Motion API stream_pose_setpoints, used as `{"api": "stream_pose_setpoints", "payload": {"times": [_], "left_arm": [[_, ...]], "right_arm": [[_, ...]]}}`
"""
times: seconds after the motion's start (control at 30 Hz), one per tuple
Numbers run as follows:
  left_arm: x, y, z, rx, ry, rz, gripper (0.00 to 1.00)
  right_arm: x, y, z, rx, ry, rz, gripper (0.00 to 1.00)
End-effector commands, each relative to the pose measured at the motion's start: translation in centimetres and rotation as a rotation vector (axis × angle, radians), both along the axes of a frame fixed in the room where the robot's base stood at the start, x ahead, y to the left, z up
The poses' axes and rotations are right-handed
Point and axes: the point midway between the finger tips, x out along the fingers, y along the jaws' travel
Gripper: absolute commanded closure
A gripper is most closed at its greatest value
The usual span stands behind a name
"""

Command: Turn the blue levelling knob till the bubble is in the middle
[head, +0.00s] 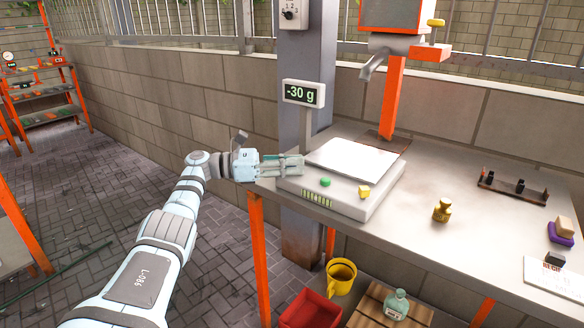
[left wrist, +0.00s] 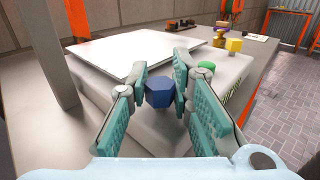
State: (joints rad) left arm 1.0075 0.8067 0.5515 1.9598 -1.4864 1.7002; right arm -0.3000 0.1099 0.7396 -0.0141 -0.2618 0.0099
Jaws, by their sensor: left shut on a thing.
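The blue levelling knob (left wrist: 158,93) shows in the left wrist view at the corner of the grey scale (left wrist: 92,73). My left gripper (left wrist: 165,84) is shut on it, with one teal finger on each side. In the head view my left gripper (head: 299,165) reaches the left corner of the scale (head: 358,207), and the knob is hidden behind the fingers. A green knob (head: 325,182) and a yellow knob (head: 363,191) sit on the scale's front edge. I cannot make out a bubble. My right gripper is not in view.
A white plate (head: 350,160) covers the scale's top. The display (head: 303,93) behind it reads -30 g. A small brass weight (head: 442,210) stands on the bench (head: 420,257) to the right.

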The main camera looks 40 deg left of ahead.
Motion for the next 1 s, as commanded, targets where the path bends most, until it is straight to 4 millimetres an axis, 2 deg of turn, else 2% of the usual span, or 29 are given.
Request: {"api": "stream_pose_setpoints", "payload": {"times": [0.13, 0.17, 0.3, 0.63, 0.9, 1.0], "left_arm": [[0.0, 0.0, -0.1, 0.002, 0.003, 0.000, 1.00], [0.0, 0.0, -0.1, 0.002, 0.003, 0.000, 0.78], [0.0, 0.0, -0.1, 0.001, 0.002, 0.000, 0.59], [-0.3, 0.3, -0.1, 0.001, 0.001, 0.001, 0.59], [-3.9, 4.4, 0.0, -0.001, 0.001, 0.005, 0.59], [-4.8, 5.2, 0.0, -0.001, 0.001, 0.003, 0.59]], "right_arm": [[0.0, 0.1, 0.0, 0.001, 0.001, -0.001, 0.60], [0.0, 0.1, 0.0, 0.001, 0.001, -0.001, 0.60], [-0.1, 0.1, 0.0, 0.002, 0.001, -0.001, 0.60], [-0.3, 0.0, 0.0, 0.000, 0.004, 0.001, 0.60], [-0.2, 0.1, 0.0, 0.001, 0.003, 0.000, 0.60], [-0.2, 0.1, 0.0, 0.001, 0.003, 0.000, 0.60]]}}
